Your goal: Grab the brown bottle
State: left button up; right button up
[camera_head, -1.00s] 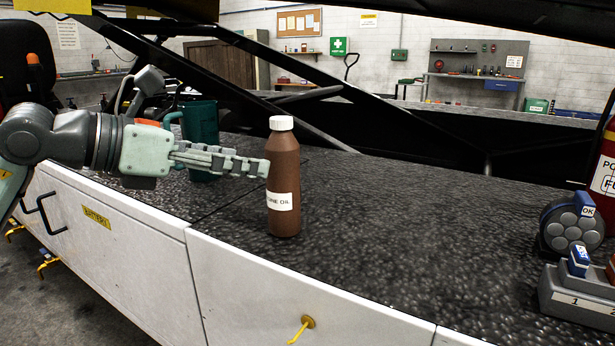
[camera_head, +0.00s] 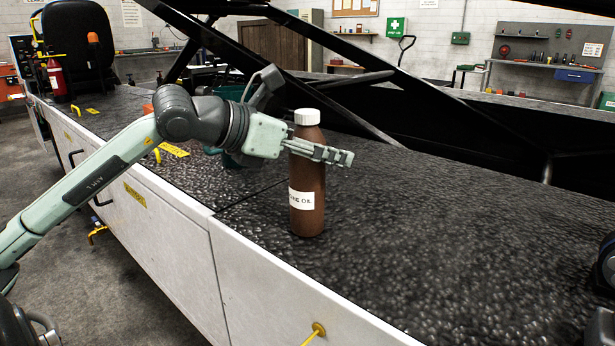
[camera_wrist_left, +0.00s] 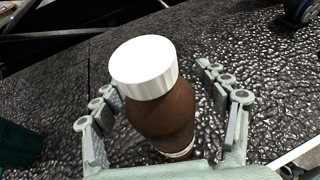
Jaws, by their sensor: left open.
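The brown bottle (camera_head: 308,185) with a white cap and a white label stands upright on the dark textured deck. My left gripper (camera_head: 338,156) is at the bottle's upper part, with a finger passing in front of it just below the cap. In the left wrist view the bottle (camera_wrist_left: 163,112) stands between the two spread fingers of the left gripper (camera_wrist_left: 160,92). A gap shows between the bottle and the right-hand finger; the left-hand finger is close to it. The bottle's lower part is hidden there by the gripper.
A dark green container (camera_head: 232,92) stands behind my left wrist and also shows in the left wrist view (camera_wrist_left: 18,145). Black diagonal beams (camera_head: 330,45) run behind the deck.

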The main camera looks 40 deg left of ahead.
pick_arm(q)
jog(key=shift+w+f, duration=0.1)
jog(key=shift+w, duration=0.1)
grip_shut()
dwell(0.5)
